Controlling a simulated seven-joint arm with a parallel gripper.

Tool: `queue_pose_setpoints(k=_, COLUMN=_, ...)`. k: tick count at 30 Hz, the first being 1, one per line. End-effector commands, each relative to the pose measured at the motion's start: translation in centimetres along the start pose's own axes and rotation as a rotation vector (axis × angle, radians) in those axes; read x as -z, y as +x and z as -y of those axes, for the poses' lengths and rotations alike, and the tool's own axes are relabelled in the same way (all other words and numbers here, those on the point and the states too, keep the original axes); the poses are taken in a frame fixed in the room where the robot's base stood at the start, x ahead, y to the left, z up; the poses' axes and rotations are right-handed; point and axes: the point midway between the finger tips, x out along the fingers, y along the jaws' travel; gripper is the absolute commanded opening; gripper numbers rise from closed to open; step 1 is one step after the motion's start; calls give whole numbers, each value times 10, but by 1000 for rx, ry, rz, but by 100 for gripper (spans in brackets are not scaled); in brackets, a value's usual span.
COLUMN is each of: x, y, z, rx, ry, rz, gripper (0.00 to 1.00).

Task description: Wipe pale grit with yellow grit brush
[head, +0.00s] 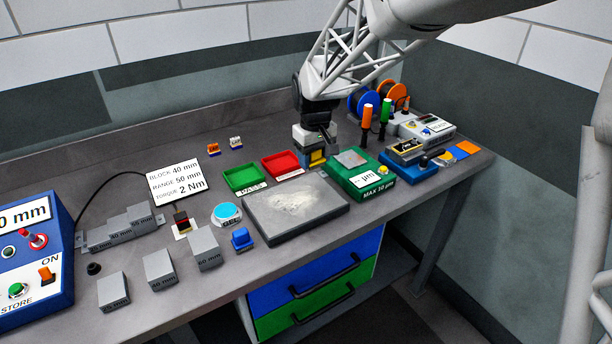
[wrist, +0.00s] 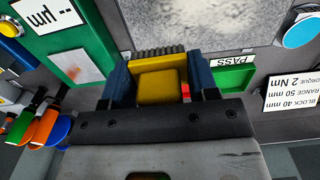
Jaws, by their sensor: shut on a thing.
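My gripper (head: 316,158) is shut on the yellow grit brush (head: 317,156), behind the grey plate and right of the red tray. In the wrist view my gripper (wrist: 159,76) has its blue fingers on both sides of the brush's yellow block (wrist: 158,87). Its dark bristles (wrist: 158,53) point toward the plate. The pale grit (head: 296,199) is a whitish smear on the middle of the grey plate (head: 268,228). The plate's speckled surface also shows at the top of the wrist view (wrist: 185,20). Whether the brush touches the bench is hidden.
A green gauge box (head: 360,182) stands close right of the plate. The red tray (head: 287,160) and green PASS tray (head: 243,178) lie behind it. The blue GEL button (head: 227,213) and a small blue block (head: 241,238) are at its left. Orange-handled tools (head: 367,115) stand behind the box.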

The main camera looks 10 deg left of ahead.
Motion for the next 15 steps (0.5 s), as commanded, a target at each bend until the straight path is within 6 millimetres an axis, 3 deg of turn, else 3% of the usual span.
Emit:
queue_pose_setpoints(k=8, x=-3, y=0, z=35, rx=0, ry=-3, rz=-1, gripper=24)
queue_pose_setpoints(k=15, x=-12, y=2, z=85, rx=0, ry=-4, rz=0, gripper=24)
